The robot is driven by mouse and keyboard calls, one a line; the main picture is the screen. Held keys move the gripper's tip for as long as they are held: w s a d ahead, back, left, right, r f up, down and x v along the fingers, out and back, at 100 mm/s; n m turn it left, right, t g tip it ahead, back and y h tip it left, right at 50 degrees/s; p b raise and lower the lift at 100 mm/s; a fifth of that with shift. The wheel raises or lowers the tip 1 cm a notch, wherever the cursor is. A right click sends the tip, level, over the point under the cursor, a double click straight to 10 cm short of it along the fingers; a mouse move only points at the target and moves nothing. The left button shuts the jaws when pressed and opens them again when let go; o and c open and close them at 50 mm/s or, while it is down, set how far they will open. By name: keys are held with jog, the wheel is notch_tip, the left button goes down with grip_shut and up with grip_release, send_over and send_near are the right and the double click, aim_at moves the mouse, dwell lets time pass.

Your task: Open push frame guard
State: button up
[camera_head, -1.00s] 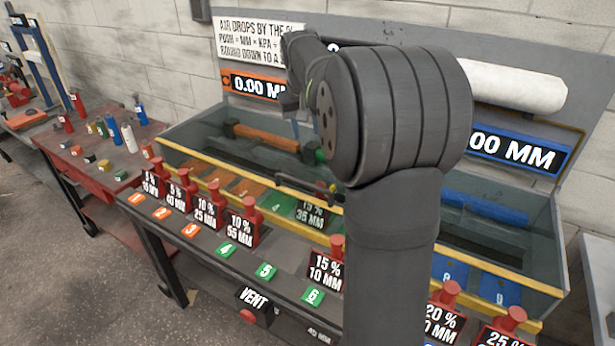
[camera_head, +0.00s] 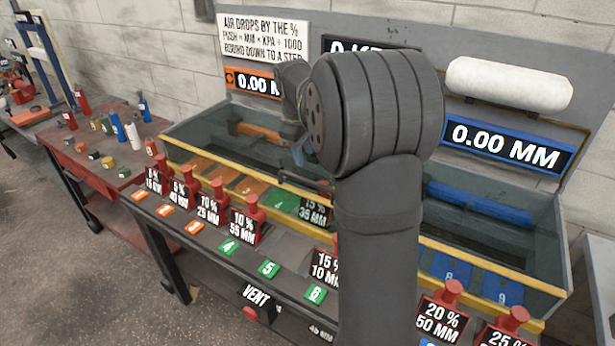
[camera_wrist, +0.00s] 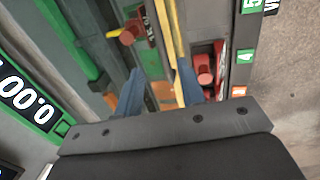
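The push frame guard appears as a clear panel over the bench trough, with a yellow rail (camera_head: 470,253) along its front. A dark bar-like handle (camera_head: 305,187) shows near the rail's middle, partly hidden by my arm. In the wrist view the yellow rail (camera_wrist: 170,45) runs up between my fingers, close to the right one. My gripper (camera_wrist: 159,75) is open, with two blue fingers spread apart and nothing clearly held. In the head view my gripper (camera_head: 297,150) is mostly hidden behind my wrist, above the trough. Whether a finger touches the rail cannot be told.
Red-topped weights with percent labels, such as the 20 % one (camera_head: 443,312), line the front ledge. Numbered tags (camera_head: 268,269) lie before them. A red side table (camera_head: 110,165) with small bottles stands left. The back panel carries a blue display (camera_head: 507,146) and a white roll (camera_head: 508,85).

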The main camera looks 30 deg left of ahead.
aim_at(307, 182)
jog(key=f, duration=0.3)
jog(key=w+f, duration=0.1)
jog(key=f, duration=0.2)
jog(key=w+f, duration=0.1)
jog(key=f, duration=0.2)
jog(key=shift+f, duration=0.25)
jog(key=shift+c, duration=0.5)
grip_shut()
